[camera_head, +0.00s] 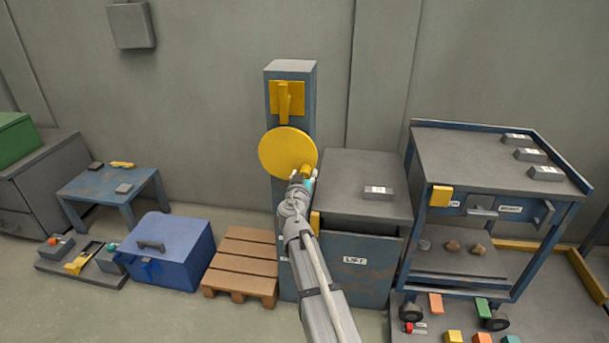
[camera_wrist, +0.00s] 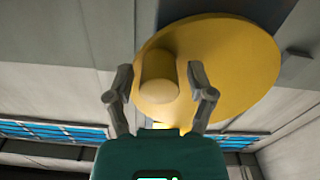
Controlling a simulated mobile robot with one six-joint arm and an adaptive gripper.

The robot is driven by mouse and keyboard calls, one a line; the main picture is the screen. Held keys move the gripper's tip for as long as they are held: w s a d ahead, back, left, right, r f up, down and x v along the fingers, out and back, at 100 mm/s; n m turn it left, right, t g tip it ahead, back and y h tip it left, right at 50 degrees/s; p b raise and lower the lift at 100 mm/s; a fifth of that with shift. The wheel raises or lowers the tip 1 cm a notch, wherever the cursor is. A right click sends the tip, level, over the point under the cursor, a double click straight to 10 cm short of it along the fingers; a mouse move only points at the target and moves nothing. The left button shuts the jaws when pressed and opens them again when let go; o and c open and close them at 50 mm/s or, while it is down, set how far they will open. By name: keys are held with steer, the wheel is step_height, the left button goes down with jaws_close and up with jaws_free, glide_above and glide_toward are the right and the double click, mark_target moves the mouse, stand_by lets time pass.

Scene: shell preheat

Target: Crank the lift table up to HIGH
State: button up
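The yellow crank disc (camera_head: 284,150) is mounted on a blue post (camera_head: 303,90) against the wall. Its yellow knob (camera_head: 305,170) sits at the disc's lower right and also shows in the wrist view (camera_wrist: 159,78). My gripper (camera_head: 303,180) is at the knob. In the wrist view my gripper (camera_wrist: 161,82) has one finger on each side of the knob, with a small gap showing on both sides. Right of the post stands a grey-topped blue cabinet (camera_head: 350,285), seemingly the lift table; its front label is hard to read. A yellow tab (camera_head: 315,222) is at its left edge.
A small labelled grey block (camera_head: 377,193) lies on the cabinet top. A blue wheeled cart (camera_head: 470,165) stands to the right. A wooden pallet (camera_head: 243,262) and a blue chest (camera_head: 170,245) are to the left.

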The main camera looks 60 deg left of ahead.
jaws_close()
steer(key=shift+s+a+f, duration=0.1)
steer(key=shift+f, duration=0.05)
